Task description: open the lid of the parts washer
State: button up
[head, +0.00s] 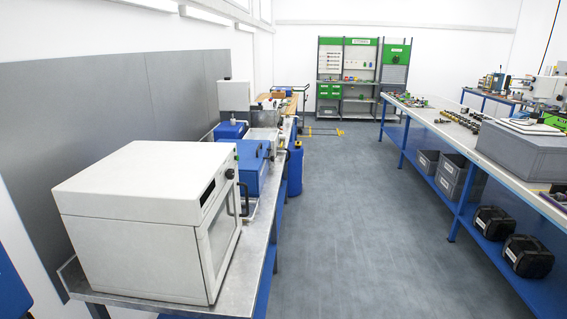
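Two blue boxes stand on the metal bench at the left, behind a large white oven-like cabinet. The nearer blue box (252,163) has a flat blue top that looks closed, and the cabinet hides part of it. The farther blue box (230,130) is smaller in view. Either may be the parts washer; no readable label settles which. My gripper is not in view.
The white cabinet (150,215) fills the near end of the left bench (215,300). A blue drum (295,168) stands beside that bench. The grey floor (350,220) between the benches is clear. A long bench with blue legs (455,200) runs along the right.

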aim_at(250, 154)
jog(key=i, duration=2.1)
